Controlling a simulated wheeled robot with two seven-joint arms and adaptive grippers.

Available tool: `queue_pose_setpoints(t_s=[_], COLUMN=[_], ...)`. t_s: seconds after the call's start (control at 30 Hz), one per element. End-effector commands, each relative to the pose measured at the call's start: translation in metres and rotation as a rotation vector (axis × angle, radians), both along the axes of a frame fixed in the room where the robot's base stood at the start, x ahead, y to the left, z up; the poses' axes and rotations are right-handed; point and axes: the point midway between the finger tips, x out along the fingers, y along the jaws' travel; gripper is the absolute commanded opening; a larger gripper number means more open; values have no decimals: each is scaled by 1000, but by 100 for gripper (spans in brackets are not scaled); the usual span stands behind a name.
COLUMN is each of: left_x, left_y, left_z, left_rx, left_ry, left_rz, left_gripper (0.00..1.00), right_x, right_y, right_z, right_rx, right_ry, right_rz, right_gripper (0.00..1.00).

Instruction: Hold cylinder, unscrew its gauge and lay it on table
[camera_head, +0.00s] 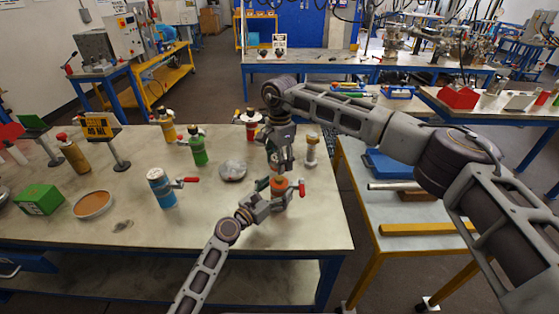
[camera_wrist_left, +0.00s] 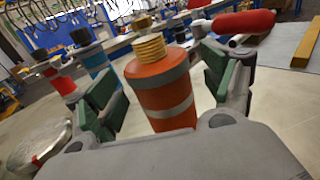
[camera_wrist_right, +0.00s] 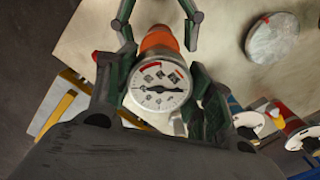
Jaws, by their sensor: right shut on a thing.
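An orange cylinder (camera_head: 279,187) stands near the table's right edge. In the left wrist view the orange cylinder (camera_wrist_left: 165,88) shows a grey band, a brass threaded neck (camera_wrist_left: 150,46) and a red handle (camera_wrist_left: 243,22) beside it. My left gripper (camera_head: 266,200) has its green-padded fingers spread around the cylinder with gaps; it also shows in the left wrist view (camera_wrist_left: 168,90). My right gripper (camera_head: 277,163) points down above the cylinder. In the right wrist view it is shut on a round white-dial gauge (camera_wrist_right: 158,86). The gauge hides part of the orange cylinder (camera_wrist_right: 158,40); no gauge shows on the brass neck.
A blue cylinder (camera_head: 162,188) with a red handle, a green one (camera_head: 198,150) and a silver disc (camera_head: 233,170) stand left of the grippers. A pale fitting (camera_head: 312,150) stands close right. The front of the table (camera_head: 120,226) is clear.

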Motion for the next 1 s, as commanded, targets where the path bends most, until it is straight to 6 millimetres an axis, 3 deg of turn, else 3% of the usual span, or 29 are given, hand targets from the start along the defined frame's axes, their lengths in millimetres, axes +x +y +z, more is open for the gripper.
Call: queue_pose_setpoints(t_s=[0.47,1.0], left_x=[-6,-46], left_y=[5,37], left_z=[0,0], left_rx=[0,1], left_ry=[0,1], left_rz=[1,0], left_gripper=[82,82], right_x=[0,0], right_y=[0,0], right_z=[0,0], right_rx=[0,0], right_ry=[0,0], right_rz=[0,0], right_gripper=[23,23])
